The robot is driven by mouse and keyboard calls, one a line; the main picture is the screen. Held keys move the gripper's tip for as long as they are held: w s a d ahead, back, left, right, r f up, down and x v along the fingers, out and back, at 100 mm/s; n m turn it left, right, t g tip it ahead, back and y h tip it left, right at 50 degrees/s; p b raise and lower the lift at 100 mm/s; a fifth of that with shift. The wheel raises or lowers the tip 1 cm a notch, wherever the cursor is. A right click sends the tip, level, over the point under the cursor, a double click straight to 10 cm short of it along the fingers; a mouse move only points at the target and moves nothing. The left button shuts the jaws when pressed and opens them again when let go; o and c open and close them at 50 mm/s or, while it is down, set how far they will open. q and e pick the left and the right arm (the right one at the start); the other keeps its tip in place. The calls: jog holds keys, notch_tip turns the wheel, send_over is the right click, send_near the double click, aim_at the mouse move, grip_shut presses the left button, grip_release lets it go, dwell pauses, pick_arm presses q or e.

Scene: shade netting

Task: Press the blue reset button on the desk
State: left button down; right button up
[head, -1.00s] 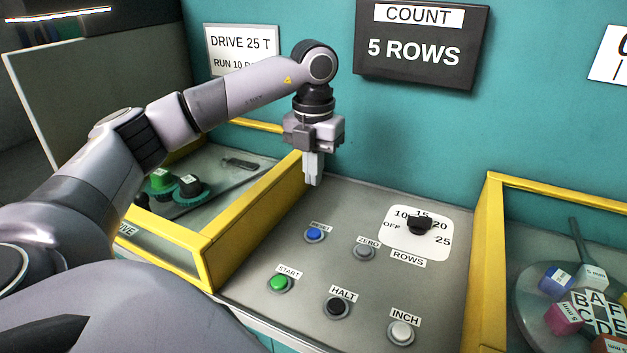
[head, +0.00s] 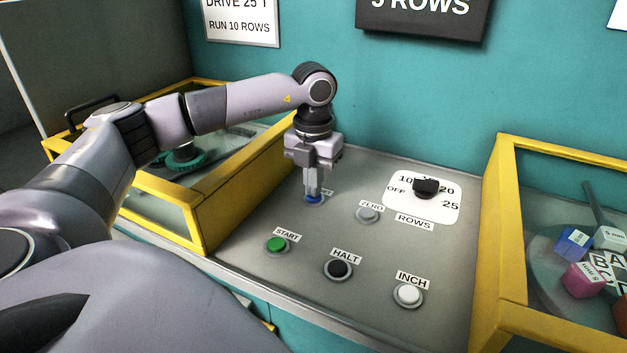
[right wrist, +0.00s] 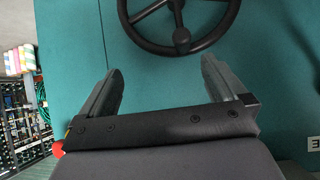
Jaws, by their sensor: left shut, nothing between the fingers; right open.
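The blue reset button (head: 315,200) is on the grey desk panel, at the back left of the panel in the head view. My left gripper (head: 313,194) is shut and empty, pointing straight down, with its fingertips at the blue button. The fingers hide part of the button and most of its label; whether the button is pushed in I cannot tell. My right gripper (right wrist: 162,85) is open and empty in the right wrist view, facing a teal surface with a black handwheel (right wrist: 182,38).
Near the blue button are a grey ZERO button (head: 368,214), a green START button (head: 277,244), a black HALT button (head: 338,268), a white INCH button (head: 408,293) and a black rotary knob (head: 425,187). Yellow-framed bays (head: 487,240) flank the panel.

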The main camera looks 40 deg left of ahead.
pick_arm(q)
jog(key=shift+s+f+b, duration=0.1)
jog(key=shift+f+b, duration=0.4)
jog(key=shift+f, duration=0.45)
jog(key=shift+s+d+f, duration=0.1)
pick_arm(e)
jog(key=shift+f, duration=0.4)
jog(key=shift+r, duration=0.1)
pick_arm(q)
notch_tip(320, 180, up, 6)
jog(key=p, duration=0.4)
jog(key=shift+p, duration=0.35)
notch_tip(320, 180, up, 9)
jog(key=b, duration=0.1)
jog(key=shift+w, duration=0.2)
pick_arm(e)
jog(key=r, duration=0.1)
jog(key=d+r, duration=0.1)
jog(key=r, duration=0.1)
jog(key=shift+s, duration=0.2)
pick_arm(q)
jog(key=shift+s, duration=0.15)
pick_arm(e)
jog(key=shift+s, duration=0.1)
